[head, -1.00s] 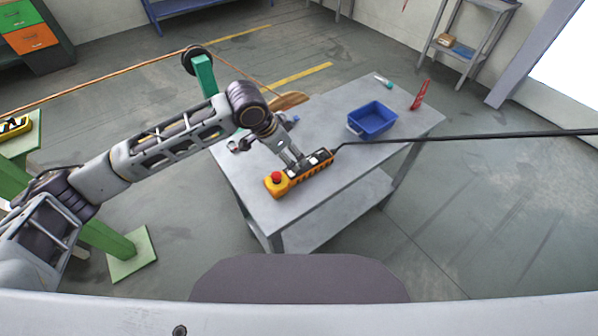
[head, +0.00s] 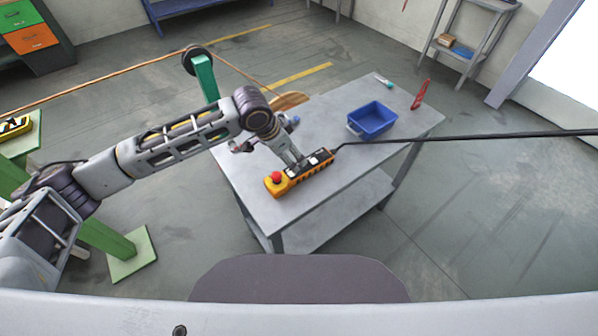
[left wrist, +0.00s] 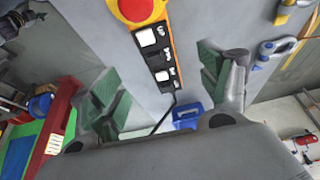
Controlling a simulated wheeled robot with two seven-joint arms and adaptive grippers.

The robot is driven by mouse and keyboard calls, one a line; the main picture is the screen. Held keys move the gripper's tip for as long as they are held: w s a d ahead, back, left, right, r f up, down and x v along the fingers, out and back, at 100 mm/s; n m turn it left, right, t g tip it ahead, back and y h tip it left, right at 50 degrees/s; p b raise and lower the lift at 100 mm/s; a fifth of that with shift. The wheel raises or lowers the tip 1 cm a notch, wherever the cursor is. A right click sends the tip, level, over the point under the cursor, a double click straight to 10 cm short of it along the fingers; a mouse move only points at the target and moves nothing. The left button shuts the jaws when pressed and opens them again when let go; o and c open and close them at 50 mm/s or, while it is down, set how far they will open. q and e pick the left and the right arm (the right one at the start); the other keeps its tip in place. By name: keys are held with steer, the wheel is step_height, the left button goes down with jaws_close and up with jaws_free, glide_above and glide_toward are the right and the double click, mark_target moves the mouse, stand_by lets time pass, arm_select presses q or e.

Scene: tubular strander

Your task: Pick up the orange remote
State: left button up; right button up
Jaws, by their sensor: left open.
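The orange remote (head: 284,182) is a long pendant with a red round button at its near end and a dark face with switches. It lies on the grey table (head: 262,212), and a black cable leaves its far end. My left gripper (head: 298,165) is just above the remote's far half. In the left wrist view the remote (left wrist: 157,48) shows between the two open green-padded fingers of my gripper (left wrist: 160,92), with a gap on each side. My right gripper is not in view.
A blue bin (head: 372,121) stands behind the remote on the table, with a red tool (head: 420,95) near the far right corner. The black cable (head: 470,136) stretches off to the right. Shackles (left wrist: 275,48) lie on the table beside the gripper. The table's near right area is clear.

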mark_target(300, 166)
arm_select(q)
steer(key=shift+x, duration=2.7)
steer(key=shift+d+p+x, duration=0.1)
steer(key=shift+p+x, duration=0.1)
steer(key=shift+x, duration=1.1)
steer(key=shift+d+p+x, duration=0.15)
steer(key=shift+x, duration=1.15)
steer(key=shift+r, duration=0.1)
steer(key=c, duration=1.5)
steer(key=shift+o, duration=0.2)
steer(key=shift+r, duration=0.1)
steer(key=shift+r+b, duration=0.3)
steer(key=shift+r, duration=4.6)
